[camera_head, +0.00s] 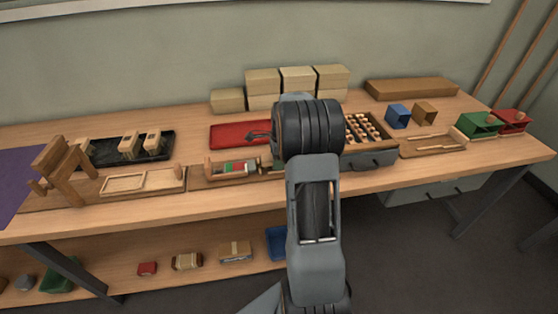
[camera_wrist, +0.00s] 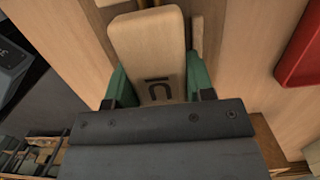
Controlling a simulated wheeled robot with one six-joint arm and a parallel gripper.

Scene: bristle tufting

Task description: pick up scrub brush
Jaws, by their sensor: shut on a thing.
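In the wrist view, my gripper (camera_wrist: 159,82) has its green-padded fingers on both sides of a pale wooden block with rounded corners, the scrub brush (camera_wrist: 147,45) by its look. It is shut on the block. A dark mark shows on the block's upper face near my gripper. The bristles are hidden, and I cannot tell whether the block is lifted. In the head view, my arm covers the held block and most of my gripper.
A red tray (camera_head: 239,134) lies left of my arm; it also shows in the wrist view (camera_wrist: 304,45). A compartment box with a drawer (camera_head: 372,159) stands to the right. A small wooden fixture (camera_head: 232,171) sits near the front edge. Stacked pale blocks (camera_head: 297,80) stand behind.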

